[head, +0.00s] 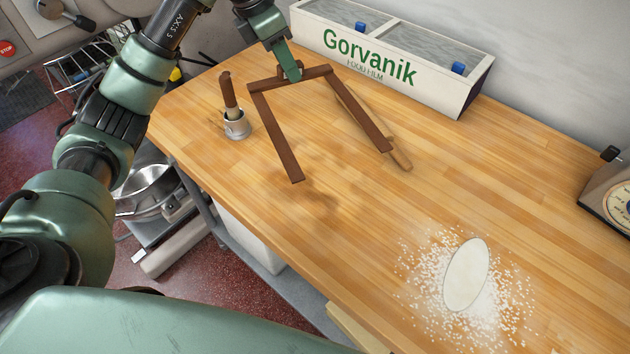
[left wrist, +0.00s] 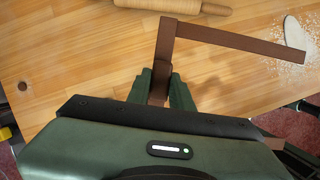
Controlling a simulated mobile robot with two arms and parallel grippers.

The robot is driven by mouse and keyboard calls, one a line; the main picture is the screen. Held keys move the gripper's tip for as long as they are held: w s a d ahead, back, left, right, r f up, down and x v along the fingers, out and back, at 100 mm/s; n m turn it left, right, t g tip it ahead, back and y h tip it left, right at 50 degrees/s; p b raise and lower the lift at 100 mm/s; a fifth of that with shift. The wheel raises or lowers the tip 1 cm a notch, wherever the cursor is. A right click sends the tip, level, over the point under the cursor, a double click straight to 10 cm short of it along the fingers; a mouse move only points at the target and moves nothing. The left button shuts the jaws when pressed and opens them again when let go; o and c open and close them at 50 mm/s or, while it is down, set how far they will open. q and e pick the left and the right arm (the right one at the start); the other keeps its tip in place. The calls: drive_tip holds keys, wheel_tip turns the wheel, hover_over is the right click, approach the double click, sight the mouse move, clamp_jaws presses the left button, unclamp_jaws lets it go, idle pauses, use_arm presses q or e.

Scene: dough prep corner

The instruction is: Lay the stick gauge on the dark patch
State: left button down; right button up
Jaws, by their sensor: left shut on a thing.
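The stick gauge (head: 276,134) is a brown three-sided frame with two long legs and a crossbar; it also shows in the left wrist view (left wrist: 235,38). My left gripper (head: 291,74) is shut on the crossbar near its middle, by a small raised grip. In the left wrist view my gripper (left wrist: 160,85) has its fingers on both sides of the bar. The gauge appears to hang above the wooden worktop, legs toward the front. Soft dark shading (head: 318,190) lies on the wood below it; I cannot tell patch from shadow. My right gripper is not in view.
A rolling pin (head: 401,160) lies partly behind the gauge's right leg. A metal cup (head: 237,126) with a brown-handled tool stands left. A Gorvanik film box (head: 385,62) stands at the back. Flour and a dough disc (head: 466,275) lie front right, a scale (head: 609,195) far right.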

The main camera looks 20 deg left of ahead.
use_arm(q)
drive_tip(key=shift+w+a+f+n, duration=0.1)
drive_tip(key=shift+a+n, duration=0.05)
drive_tip(key=shift+n, duration=0.15)
wheel_tip(320, 180, down, 16)
drive_tip(key=p, duration=0.3)
drive_tip(key=shift+r, duration=0.2)
wheel_tip(320, 180, down, 3)
drive_tip(key=shift+f+p, duration=0.15)
drive_tip(key=shift+p, duration=0.3)
drive_tip(key=shift+f, duration=0.4)
drive_tip(key=c, duration=1.3)
unclamp_jaws()
drive_tip(key=shift+o, duration=0.2)
